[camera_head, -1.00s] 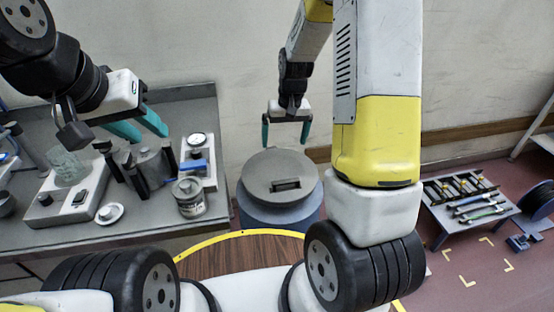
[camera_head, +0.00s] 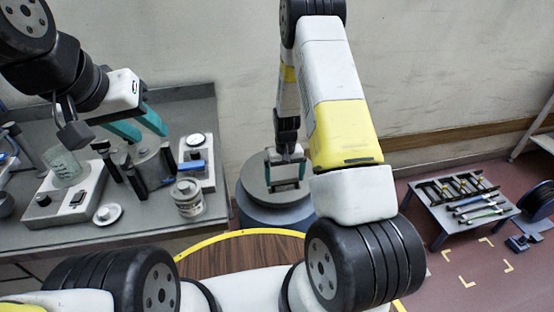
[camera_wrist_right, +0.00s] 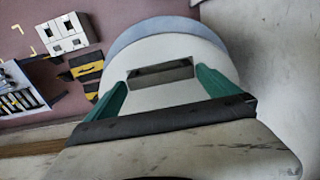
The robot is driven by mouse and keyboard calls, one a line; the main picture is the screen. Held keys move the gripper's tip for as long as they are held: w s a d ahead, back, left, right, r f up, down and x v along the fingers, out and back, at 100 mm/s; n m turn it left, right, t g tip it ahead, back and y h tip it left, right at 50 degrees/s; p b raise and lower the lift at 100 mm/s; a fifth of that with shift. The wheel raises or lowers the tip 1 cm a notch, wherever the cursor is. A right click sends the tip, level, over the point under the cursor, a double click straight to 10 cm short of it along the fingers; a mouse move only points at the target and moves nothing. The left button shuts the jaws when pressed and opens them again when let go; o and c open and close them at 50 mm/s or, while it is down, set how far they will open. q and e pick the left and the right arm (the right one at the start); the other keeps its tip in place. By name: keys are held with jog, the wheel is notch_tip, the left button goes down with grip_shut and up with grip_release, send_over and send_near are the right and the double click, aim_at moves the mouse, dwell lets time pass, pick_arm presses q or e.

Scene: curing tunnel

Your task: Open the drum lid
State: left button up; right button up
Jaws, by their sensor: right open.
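The blue drum (camera_head: 276,218) stands on the floor right of the workbench, with its round grey lid (camera_head: 255,180) on top. The lid has a raised rectangular handle, which shows in the right wrist view (camera_wrist_right: 160,73). My right gripper (camera_head: 286,184) is over the lid with its green fingers pointing down at the handle. In the right wrist view its fingers (camera_wrist_right: 160,92) are spread apart, one to each side of the handle; whether they touch it I cannot tell. My left gripper (camera_head: 138,125) is above the workbench, green fingers apart, holding nothing visible.
The workbench (camera_head: 120,230) at left holds a glass beaker (camera_head: 66,166), a hotplate (camera_head: 72,198), a jar (camera_head: 187,196) and a scale-like device (camera_head: 197,160). A low table (camera_head: 440,212) with tools stands at right. A wall is close behind the drum.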

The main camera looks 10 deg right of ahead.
jog(key=shift+f, duration=0.1)
jog(key=c, duration=1.7)
